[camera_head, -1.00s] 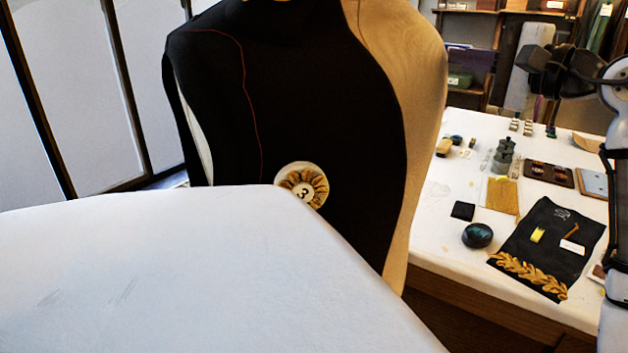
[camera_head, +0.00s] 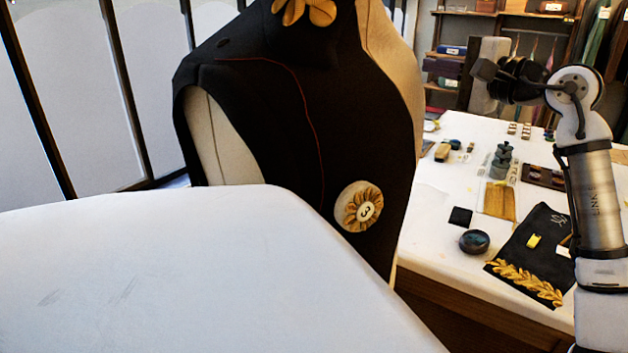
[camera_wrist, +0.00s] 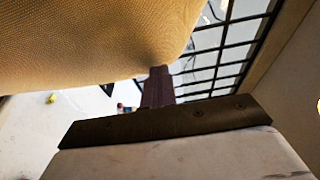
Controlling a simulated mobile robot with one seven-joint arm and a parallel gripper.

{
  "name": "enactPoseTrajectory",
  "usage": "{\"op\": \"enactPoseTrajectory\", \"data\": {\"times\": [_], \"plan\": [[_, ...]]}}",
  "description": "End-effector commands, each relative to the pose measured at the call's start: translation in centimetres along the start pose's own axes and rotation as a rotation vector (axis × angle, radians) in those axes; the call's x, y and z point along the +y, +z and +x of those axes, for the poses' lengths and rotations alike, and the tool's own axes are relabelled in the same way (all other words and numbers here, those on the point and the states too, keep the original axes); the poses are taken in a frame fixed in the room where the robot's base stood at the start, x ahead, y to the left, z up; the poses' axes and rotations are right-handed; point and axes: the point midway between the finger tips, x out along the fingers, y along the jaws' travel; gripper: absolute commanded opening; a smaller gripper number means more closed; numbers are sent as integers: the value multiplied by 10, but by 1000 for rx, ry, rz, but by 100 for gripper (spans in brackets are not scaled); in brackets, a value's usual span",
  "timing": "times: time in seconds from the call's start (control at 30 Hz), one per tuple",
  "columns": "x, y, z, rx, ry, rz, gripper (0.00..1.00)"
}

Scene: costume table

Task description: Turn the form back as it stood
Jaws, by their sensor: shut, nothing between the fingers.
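The dress form (camera_head: 398,50), tan with a black garment (camera_head: 290,140) over it, stands upright behind the white foreground surface. A round badge numbered 3 (camera_head: 359,207) with gold pleats sits low on the garment's right side. A gold leaf ornament (camera_head: 305,10) shows at the neck. A pale armhole area shows at left. In the wrist view, the form's tan cloth surface (camera_wrist: 90,45) fills the upper left. My gripper (camera_wrist: 157,75) is shut and empty, its tip at the form's lower edge; I cannot tell whether they touch. In the head view the fingertips cannot be made out.
A white surface (camera_head: 180,270) fills the near left. A white table (camera_head: 430,215) at right holds a black cloth with gold leaves (camera_head: 530,265), a dark round tin (camera_head: 474,241) and several small items. A panelled screen (camera_head: 90,90) stands at left, shelves (camera_head: 455,45) behind.

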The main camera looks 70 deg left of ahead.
Motion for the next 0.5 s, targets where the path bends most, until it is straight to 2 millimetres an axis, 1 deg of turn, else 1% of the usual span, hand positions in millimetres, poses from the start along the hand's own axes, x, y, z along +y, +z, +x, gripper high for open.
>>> {"op": "enactPoseTrajectory", "data": {"times": [0.03,0.1,0.37,0.5], "plan": [[-3,6,11,-18,6,-4,0],[-2,5,16,-18,5,-4,0],[-1,6,18,-19,5,-5,0],[-2,6,26,-21,6,-4,0]]}}
